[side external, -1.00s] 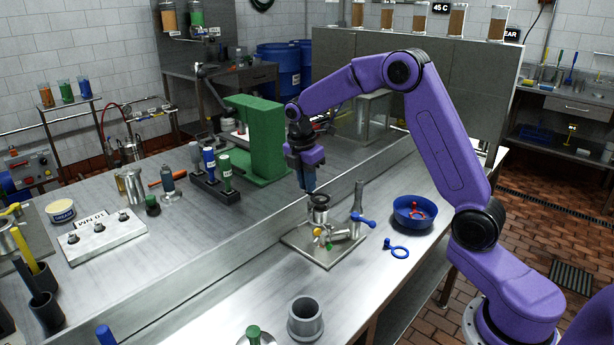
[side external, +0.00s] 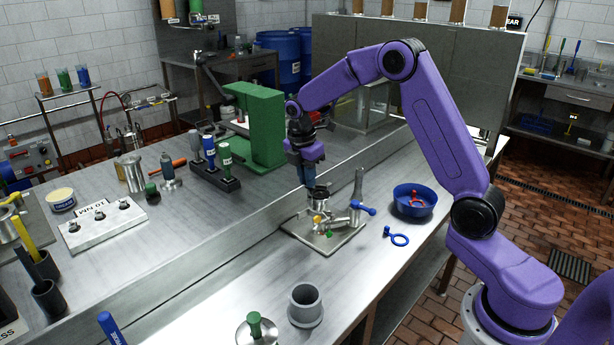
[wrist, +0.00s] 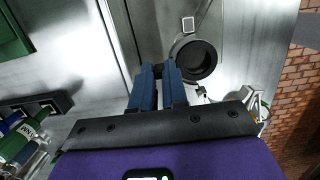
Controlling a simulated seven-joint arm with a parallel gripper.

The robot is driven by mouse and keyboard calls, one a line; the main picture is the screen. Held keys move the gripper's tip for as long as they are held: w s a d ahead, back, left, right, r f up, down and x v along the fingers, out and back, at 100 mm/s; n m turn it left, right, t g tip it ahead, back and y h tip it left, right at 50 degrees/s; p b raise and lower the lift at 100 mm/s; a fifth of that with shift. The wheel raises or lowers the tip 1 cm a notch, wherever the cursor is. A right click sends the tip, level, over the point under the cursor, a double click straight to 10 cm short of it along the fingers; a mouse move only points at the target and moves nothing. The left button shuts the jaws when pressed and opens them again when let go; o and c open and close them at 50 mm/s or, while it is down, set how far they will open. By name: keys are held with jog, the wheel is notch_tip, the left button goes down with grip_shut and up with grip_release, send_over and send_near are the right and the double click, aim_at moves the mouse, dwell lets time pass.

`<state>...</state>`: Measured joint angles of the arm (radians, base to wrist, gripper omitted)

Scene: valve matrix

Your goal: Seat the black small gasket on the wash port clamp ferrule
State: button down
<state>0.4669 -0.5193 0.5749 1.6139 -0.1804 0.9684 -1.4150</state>
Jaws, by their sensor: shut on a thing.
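My gripper (side external: 310,184) points down just above the metal valve assembly (side external: 324,222) on its plate. In the wrist view the blue fingers of my gripper (wrist: 157,72) are close together on a small dark piece (wrist: 158,69), likely the black small gasket; little of it shows. A round port with a dark ring inside (wrist: 196,60) lies just right of the fingertips there. Its dark top (side external: 319,191) shows beside the fingertips in the side view. I cannot tell whether this is the wash port clamp ferrule, or whether the held piece touches it.
A blue bowl (side external: 428,203) with a red piece stands right of the valve, with a blue ring-handled clamp (side external: 398,239) in front. A grey cup (side external: 306,305) stands at the front. A green press (side external: 256,128) and a bottle rack (side external: 229,183) stand behind left.

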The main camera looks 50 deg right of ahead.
jog(key=c, duration=1.1)
grip_release()
notch_tip(320, 180, up, 17)
jog(key=a, duration=0.3)
jog(key=s+a+f+m+y, duration=0.15)
jog(key=s+a+f, duration=0.25)
jog(key=s+a, duration=1)
jog(key=s+d+f+m, duration=0.1)
jog(key=s+f, duration=0.1)
jog(key=s, duration=0.5)
jog(key=s+d+f+m, duration=0.1)
jog(key=s+d+f, duration=0.1)
jog(key=s, duration=0.6)
jog(key=s+d+f+m, duration=0.2)
jog(key=s+f, duration=0.2)
jog(key=s, duration=0.4)
jog(key=shift+y, duration=0.35)
